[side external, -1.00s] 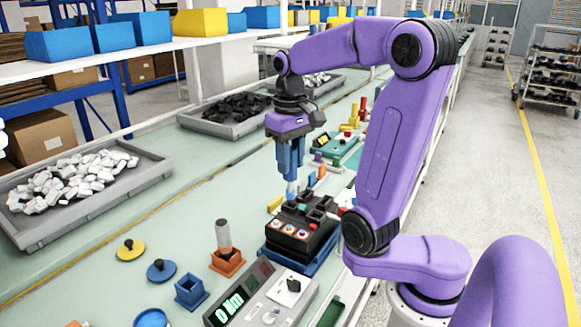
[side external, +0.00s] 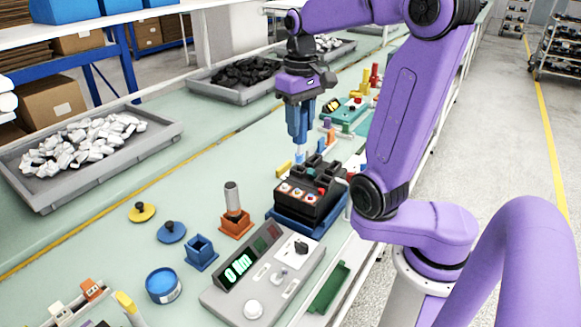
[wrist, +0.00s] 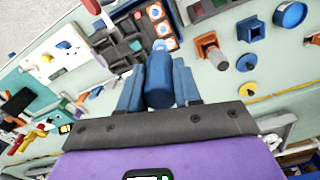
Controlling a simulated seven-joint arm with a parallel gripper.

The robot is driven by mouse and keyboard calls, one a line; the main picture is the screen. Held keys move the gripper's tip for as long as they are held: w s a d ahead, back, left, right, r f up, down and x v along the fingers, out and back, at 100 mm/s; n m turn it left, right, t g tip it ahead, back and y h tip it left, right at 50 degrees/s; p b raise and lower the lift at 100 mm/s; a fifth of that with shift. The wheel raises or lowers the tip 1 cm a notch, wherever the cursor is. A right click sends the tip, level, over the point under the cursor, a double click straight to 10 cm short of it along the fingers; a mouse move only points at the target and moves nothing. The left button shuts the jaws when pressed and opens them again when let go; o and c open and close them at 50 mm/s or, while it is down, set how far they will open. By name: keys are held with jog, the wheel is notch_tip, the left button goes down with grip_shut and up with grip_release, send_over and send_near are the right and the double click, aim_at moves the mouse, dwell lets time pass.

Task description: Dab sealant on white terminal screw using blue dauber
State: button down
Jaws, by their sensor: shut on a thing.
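My gripper (side external: 299,140) is shut on the blue dauber, which points down with a pale tip (side external: 300,157). In the wrist view, the dauber's blue handle (wrist: 160,78) stands between my fingers. The black breaker (side external: 318,208) sits in a blue fixture. The dauber tip appears just above or behind the breaker's rear left edge; I cannot tell whether it touches. Several round white terminals with coloured centres line the breaker's front, also visible in the wrist view (wrist: 162,29).
An empty blue square holder (side external: 201,254), a blue pot (side external: 163,287) and blue (side external: 171,232) and yellow (side external: 142,212) lids stand left of the breaker. An orange holder (side external: 237,226) carries a grey-topped rod. A meter reading 0 Nm (side external: 252,300) lies in front.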

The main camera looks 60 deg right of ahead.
jog(key=w+f, duration=0.1)
jog(key=f, duration=0.1)
jog(key=w+f, duration=0.1)
jog(key=f, duration=0.2)
jog(key=w+f, duration=0.1)
jog(key=f, duration=0.2)
jog(key=shift+w+a+f, duration=0.1)
jog(key=shift+w+f, duration=0.05)
jog(key=shift+w, duration=0.2)
notch_tip(320, 180, up, 8)
jog(key=shift+r, duration=0.2)
dwell(1.3)
